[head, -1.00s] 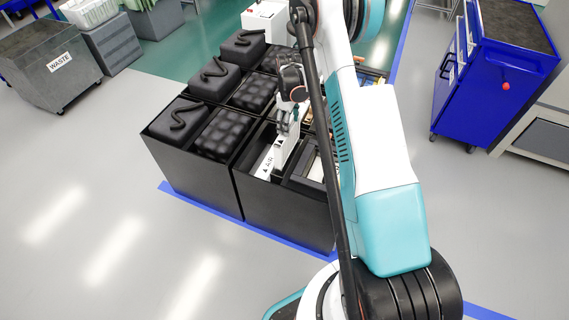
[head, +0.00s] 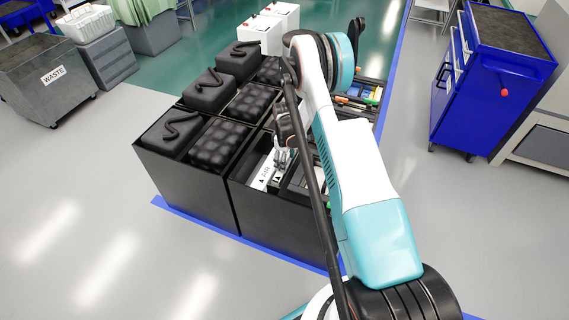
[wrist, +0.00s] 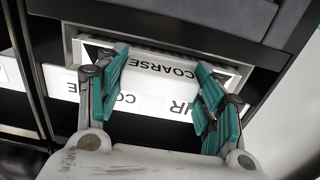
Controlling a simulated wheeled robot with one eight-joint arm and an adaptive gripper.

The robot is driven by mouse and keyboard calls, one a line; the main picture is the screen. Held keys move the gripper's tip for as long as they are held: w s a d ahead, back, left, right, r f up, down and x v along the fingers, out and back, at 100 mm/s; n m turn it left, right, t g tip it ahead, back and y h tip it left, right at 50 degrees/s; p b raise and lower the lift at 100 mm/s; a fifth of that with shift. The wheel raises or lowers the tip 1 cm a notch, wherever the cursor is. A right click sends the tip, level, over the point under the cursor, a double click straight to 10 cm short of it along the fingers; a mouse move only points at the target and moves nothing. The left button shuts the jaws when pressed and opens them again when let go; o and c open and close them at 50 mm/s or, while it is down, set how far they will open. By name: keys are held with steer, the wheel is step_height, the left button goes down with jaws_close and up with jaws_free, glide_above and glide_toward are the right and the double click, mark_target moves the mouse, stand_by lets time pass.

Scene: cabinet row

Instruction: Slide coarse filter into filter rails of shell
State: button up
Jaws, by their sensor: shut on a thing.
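My gripper (wrist: 163,62) has its teal fingers on either side of a white panel marked COARSE (wrist: 160,68), the coarse filter, and is shut on it. In the head view my gripper (head: 282,158) is low at the front right black bin, partly hidden by my arm. A white piece marked AIR (head: 264,176) lies beside it in the bin opening. In the wrist view another white lettered surface (wrist: 60,95) lies below the filter panel, partly covered by my fingers. I cannot make out the rails or how far the filter is in them.
Black bins (head: 188,185) stand in a block, several with dark foam blocks (head: 217,143) on top. A blue cart (head: 490,80) stands at the right and a grey waste bin (head: 60,85) at the left. The floor in front is clear.

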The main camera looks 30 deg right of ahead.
steer(key=shift+f, duration=0.65)
steer(key=o, duration=1.7)
